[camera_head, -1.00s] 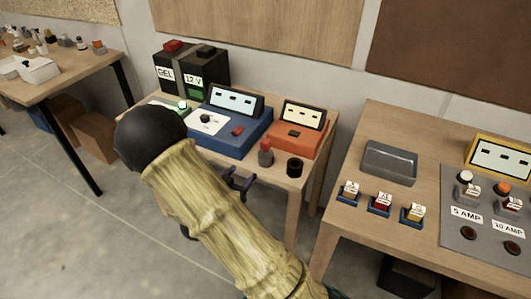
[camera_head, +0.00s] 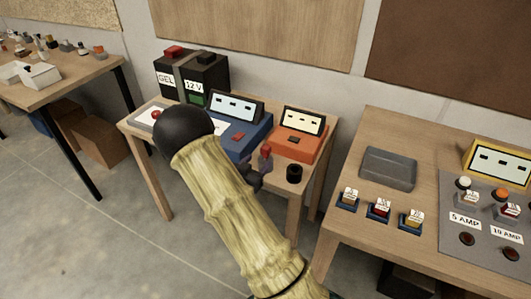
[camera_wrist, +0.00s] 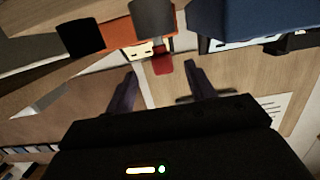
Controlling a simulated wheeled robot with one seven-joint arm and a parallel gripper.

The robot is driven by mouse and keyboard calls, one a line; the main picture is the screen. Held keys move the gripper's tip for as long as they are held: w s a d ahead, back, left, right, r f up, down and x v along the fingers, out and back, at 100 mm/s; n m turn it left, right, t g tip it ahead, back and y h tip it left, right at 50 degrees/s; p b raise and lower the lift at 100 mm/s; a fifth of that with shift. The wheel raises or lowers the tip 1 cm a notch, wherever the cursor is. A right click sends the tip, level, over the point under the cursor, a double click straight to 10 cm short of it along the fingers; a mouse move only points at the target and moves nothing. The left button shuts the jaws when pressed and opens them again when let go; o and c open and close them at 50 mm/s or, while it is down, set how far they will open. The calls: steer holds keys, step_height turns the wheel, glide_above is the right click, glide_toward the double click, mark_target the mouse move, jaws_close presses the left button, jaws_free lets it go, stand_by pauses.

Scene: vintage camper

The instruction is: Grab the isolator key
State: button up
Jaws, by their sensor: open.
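The isolator key has a red handle on a grey round base and stands upright near the front edge of the middle wooden table. In the head view its red top (camera_head: 266,150) shows just beyond my gripper (camera_head: 257,175), which is partly hidden by my arm. The wrist view looks upside down; there the red handle (camera_wrist: 163,67) lies between the tips of my gripper's two dark fingers (camera_wrist: 161,72), with the grey base (camera_wrist: 152,20) above it in the picture. My gripper is open and holds nothing. I cannot tell whether a finger touches the key.
A black cup-like cylinder (camera_head: 294,173) stands right of the key. The orange unit (camera_head: 297,142) and blue unit (camera_head: 252,137) stand behind. The right table carries a grey tray (camera_head: 388,168) and several small labelled items.

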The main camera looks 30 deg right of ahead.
mark_target(263, 154)
steer(key=shift+x, duration=1.1)
steer(key=shift+p+x, duration=0.55)
steer(key=shift+x, duration=2.05)
steer(key=shift+w+a, duration=0.15)
steer(key=shift+c, duration=0.2)
steer(key=c, duration=1.1)
